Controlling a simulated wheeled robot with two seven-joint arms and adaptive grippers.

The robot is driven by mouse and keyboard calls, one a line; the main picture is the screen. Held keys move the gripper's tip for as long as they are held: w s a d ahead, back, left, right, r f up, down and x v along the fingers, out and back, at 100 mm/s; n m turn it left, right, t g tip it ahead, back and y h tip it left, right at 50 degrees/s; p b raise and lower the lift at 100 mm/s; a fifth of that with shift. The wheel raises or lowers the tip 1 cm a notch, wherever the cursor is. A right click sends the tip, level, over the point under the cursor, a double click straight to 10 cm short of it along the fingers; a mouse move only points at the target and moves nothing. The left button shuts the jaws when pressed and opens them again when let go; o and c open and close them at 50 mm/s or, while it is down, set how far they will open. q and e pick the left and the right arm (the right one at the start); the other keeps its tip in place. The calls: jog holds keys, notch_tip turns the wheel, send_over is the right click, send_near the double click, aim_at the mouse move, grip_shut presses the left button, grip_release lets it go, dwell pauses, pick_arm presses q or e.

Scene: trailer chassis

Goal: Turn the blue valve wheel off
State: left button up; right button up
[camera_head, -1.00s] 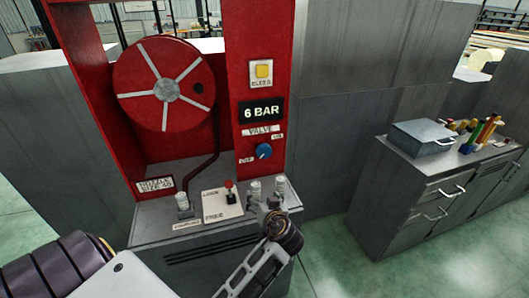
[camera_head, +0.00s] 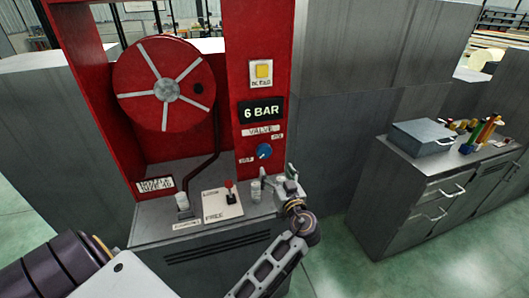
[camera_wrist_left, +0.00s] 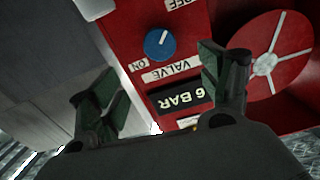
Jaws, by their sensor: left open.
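The blue valve wheel (camera_head: 264,151) is a small round knob on the red panel, below the VALVE label and the 6 BAR display (camera_head: 262,110). It also shows in the left wrist view (camera_wrist_left: 160,44), with ON and OFF labels beside it and a pale pointer mark; its exact setting is hard to read. My left gripper (camera_head: 278,180) is open and empty, just below and to the right of the wheel, not touching it. In the left wrist view its two dark fingers (camera_wrist_left: 158,62) are spread, with the wheel beyond the gap between them. My right gripper is not in view.
A yellow button (camera_head: 262,72) is above the display. A red hose reel (camera_head: 140,70) stands to the left. A grey cabinet (camera_head: 425,190) with a box (camera_head: 422,137) stands to the right.

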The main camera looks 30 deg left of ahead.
aim_at(265, 152)
pick_arm(q)
jog(key=p+x, duration=0.4)
jog(key=x, duration=0.8)
jog(key=shift+a+r, duration=0.1)
jog(key=shift+a, duration=0.05)
jog(key=shift+p+x, duration=0.35)
jog(key=shift+x, duration=0.4)
jog(key=shift+c, duration=0.3)
jog(key=c, duration=1)
